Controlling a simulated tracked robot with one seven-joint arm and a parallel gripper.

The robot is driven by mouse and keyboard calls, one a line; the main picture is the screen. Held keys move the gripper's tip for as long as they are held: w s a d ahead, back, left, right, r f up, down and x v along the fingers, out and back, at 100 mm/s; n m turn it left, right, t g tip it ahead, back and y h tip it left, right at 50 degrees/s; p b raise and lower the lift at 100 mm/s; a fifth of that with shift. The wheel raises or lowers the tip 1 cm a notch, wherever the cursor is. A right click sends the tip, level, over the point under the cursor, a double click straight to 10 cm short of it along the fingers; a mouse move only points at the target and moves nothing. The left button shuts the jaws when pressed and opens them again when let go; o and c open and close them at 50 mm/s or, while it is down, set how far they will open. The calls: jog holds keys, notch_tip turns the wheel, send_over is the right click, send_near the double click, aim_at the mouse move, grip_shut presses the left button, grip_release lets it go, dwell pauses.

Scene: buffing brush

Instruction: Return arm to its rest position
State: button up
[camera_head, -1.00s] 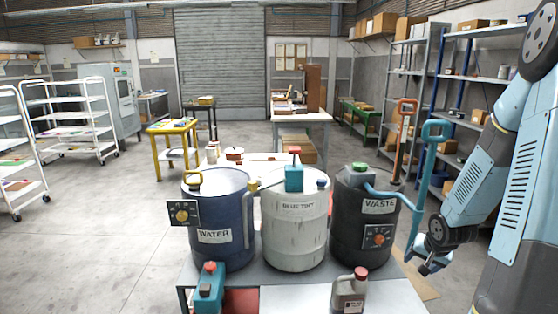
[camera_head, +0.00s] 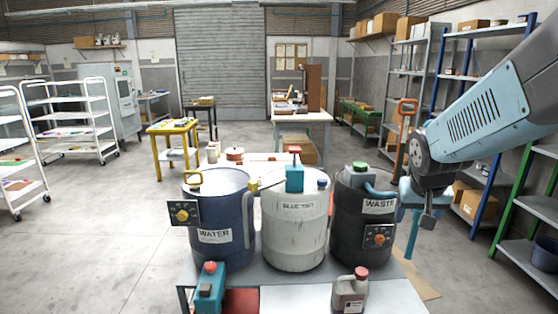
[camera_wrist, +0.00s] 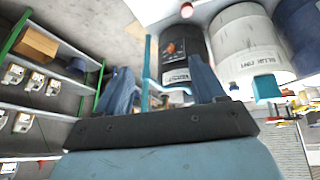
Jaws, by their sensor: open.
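My gripper (camera_head: 424,214) is at the right in the head view, beside the black WASTE drum (camera_head: 362,226), with my blue-grey arm reaching in from the right edge. In the wrist view its two blue fingers (camera_wrist: 162,86) stand apart with nothing held between them. The WASTE drum also shows beyond the fingers in the wrist view (camera_wrist: 182,50), upside down. In the head view the gripper partly covers a blue upright handle behind it.
The blue WATER drum (camera_head: 217,236) and white BLUE TINT drum (camera_head: 295,232) stand beside the WASTE drum on a low table (camera_head: 391,291). Green-posted shelving (camera_head: 541,207) is at the right.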

jog(key=s+a+r+n+y, duration=0.1)
jog(key=s+a+r, duration=0.2)
jog(key=s, duration=0.3)
jog(key=s+a+r+n+y, duration=0.1)
jog(key=s+a+r, duration=0.3)
jog(key=s, duration=0.2)
jog(key=shift+a+r+n+t, duration=0.15)
jog(key=shift+a+n+t, duration=0.15)
jog(key=shift+n, duration=0.1)
